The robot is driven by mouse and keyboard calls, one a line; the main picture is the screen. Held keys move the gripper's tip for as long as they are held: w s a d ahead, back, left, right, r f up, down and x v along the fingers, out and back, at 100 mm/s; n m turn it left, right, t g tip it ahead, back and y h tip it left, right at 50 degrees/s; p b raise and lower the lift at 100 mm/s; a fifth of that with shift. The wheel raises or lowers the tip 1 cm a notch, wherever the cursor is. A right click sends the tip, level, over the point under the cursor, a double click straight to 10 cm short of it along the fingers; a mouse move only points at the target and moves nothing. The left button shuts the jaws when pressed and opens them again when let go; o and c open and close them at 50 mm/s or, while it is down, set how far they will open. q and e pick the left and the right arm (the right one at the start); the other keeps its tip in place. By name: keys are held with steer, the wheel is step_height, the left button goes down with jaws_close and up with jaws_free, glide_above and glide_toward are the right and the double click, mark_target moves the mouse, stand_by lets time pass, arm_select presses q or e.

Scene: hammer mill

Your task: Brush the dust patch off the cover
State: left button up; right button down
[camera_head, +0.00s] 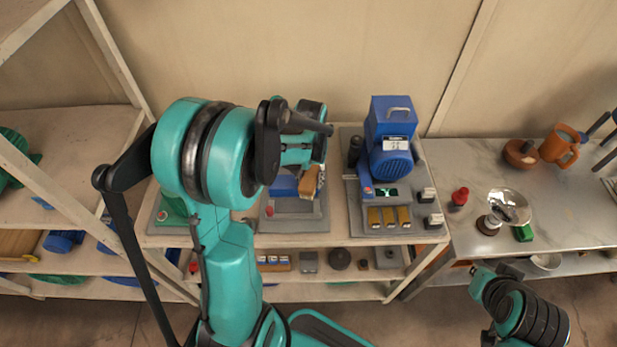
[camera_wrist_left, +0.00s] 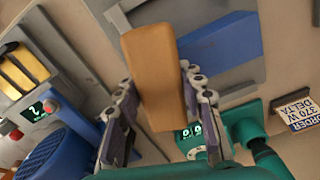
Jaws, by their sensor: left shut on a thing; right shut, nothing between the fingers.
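My left gripper (camera_head: 303,160) is shut on a brush with a tan wooden body (camera_head: 311,184). In the left wrist view the brush (camera_wrist_left: 155,75) stands out from between the fingers (camera_wrist_left: 160,110). The brush is at the right side of a blue cover (camera_head: 284,186) on the middle grey machine; the blue surface (camera_wrist_left: 222,50) lies behind the brush in the wrist view. I cannot tell whether the bristles touch it. I cannot make out the dust patch; my left arm and the brush hide part of the cover. My right gripper (camera_head: 486,279) is shut and empty, low at the right, clear of the tables.
A blue motor unit (camera_head: 390,140) with yellow blocks (camera_head: 389,217) stands just right of the brush. A steel table (camera_head: 465,160) holds a red knob (camera_head: 460,196), a round mirror-like dish (camera_head: 510,207) and an orange mug (camera_head: 560,146). Shelves (camera_head: 65,150) stand at the left.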

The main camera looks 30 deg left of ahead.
arm_select(q)
steer(key=shift+r+p, duration=2.1)
steer(key=shift+r, duration=0.85)
steer(key=shift+r+p, duration=1.2)
steer(key=shift+r, duration=0.35)
steer(key=shift+f, duration=0.1)
